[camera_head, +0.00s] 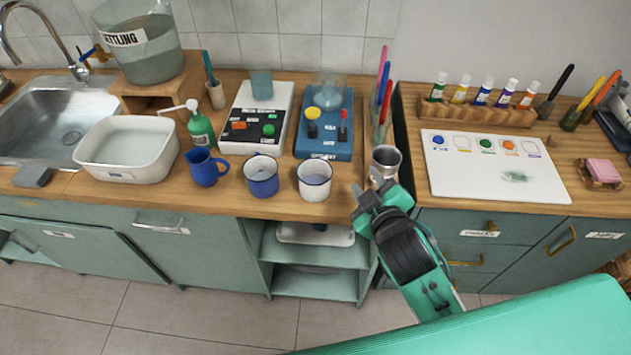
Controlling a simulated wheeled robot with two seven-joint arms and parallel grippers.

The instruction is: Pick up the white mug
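The white mug (314,184) stands upright near the front edge of the wooden counter, with a dark rim. A blue mug (262,178) with a pale rim stands just left of it. My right gripper (366,182) is at the counter's front edge, to the right of the white mug and apart from it. Its two fingertips show spread apart with nothing visible between them, so it looks open and empty. My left gripper is not in view.
A metal cup (386,160) stands right behind my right gripper. A blue jug (206,168) is left of the mugs. Two devices, a white one (240,105) and a blue one (340,145), stand behind them. A white palette board (460,182) lies to the right.

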